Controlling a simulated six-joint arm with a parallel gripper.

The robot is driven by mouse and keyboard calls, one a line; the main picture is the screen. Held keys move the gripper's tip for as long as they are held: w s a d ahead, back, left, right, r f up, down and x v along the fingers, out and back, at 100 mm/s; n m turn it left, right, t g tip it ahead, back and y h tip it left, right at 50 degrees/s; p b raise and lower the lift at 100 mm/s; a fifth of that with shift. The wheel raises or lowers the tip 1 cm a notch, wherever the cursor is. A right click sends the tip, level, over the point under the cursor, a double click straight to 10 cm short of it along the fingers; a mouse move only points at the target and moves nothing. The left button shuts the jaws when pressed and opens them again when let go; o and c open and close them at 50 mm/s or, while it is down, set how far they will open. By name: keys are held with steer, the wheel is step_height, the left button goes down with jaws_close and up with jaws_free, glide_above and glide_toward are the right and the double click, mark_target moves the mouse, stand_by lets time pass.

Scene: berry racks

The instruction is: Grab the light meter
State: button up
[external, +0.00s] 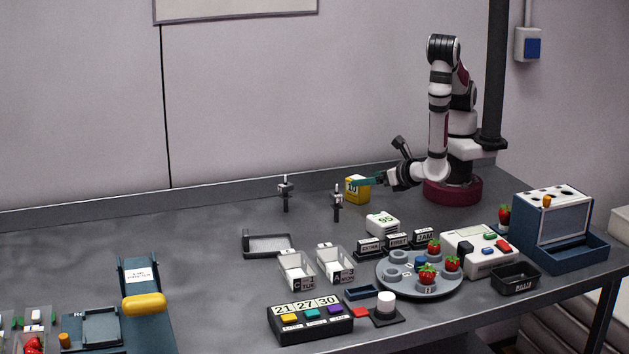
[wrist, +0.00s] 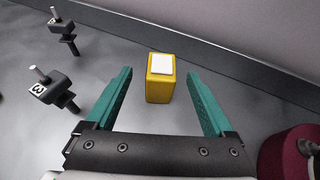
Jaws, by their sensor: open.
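A small yellow box with a white top panel (external: 352,190) stands upright on the bench near the back; it looks like the light meter, though I cannot read a name on it. Dark marks show on its front in the external view. In the wrist view the yellow box (wrist: 160,88) is ahead, between the lines of my two teal fingers. My gripper (wrist: 161,73) is open and empty, with a gap on each side of the box. In the external view my gripper (external: 370,182) is low beside the box, and a teal finger overlaps its right part.
Two dark numbered posts, one (wrist: 48,88) nearer and one (wrist: 62,28) farther, stand left of the box. The back ledge (wrist: 200,40) runs behind. Trays, a round strawberry plate (external: 400,287) and devices crowd the front.

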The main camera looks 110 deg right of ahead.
steer(key=x, duration=0.3)
steer(key=f+x, duration=0.1)
steer(key=x, duration=0.1)
steer(key=shift+s+d+f, duration=0.1)
steer(key=shift+d, duration=0.1)
jaws_close()
